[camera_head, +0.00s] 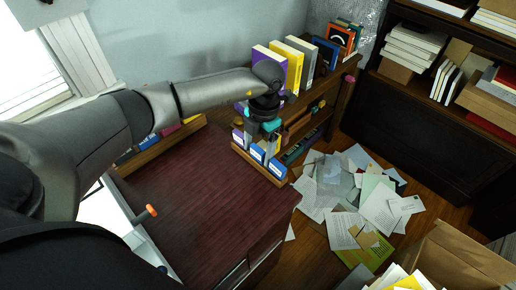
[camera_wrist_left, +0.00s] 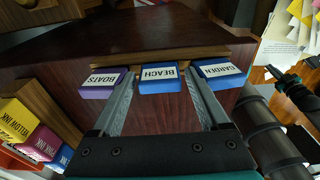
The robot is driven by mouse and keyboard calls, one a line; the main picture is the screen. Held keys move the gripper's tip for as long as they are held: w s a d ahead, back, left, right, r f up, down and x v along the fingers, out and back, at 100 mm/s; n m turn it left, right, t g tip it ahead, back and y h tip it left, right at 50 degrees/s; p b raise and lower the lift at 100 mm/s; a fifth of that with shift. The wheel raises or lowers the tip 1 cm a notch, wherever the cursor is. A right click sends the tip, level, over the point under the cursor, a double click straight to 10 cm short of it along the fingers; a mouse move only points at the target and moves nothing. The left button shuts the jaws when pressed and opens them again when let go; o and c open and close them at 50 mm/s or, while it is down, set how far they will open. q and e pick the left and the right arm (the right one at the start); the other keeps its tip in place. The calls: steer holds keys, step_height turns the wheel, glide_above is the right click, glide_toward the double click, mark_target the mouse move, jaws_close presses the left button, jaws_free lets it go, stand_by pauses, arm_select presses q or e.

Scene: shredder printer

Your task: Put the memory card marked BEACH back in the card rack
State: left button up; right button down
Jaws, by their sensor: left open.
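The blue BEACH card (camera_wrist_left: 160,77) stands in the wooden card rack (camera_wrist_left: 205,53), between the purple BOATS card (camera_wrist_left: 102,83) and the blue GARDEN card (camera_wrist_left: 217,76). In the head view, the rack (camera_head: 272,177) sits at the desk's far right corner. My left gripper (camera_head: 263,147) points down over it. In the left wrist view, its open fingers (camera_wrist_left: 161,100) lie either side of BEACH; I cannot tell whether they touch it. The card's lower part is hidden. Part of what looks like my right gripper (camera_wrist_left: 272,71) shows at the right; its jaws are unclear.
The dark red desk top (camera_head: 200,205) is mostly clear. A shelf with books (camera_head: 295,62) stands behind the rack. Boxes marked YELLOW INK and PINK INK (camera_wrist_left: 42,142) show at the wrist view's left. Papers (camera_head: 350,190) litter the floor, near a cardboard box (camera_head: 455,255).

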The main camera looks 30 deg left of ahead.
arm_select(q)
step_height(320, 180, up, 15)
steer(key=w+p, duration=0.1)
steer(key=shift+w+d+p, duration=0.3)
steer(key=shift+w, duration=0.1)
steer(key=shift+s, duration=0.1)
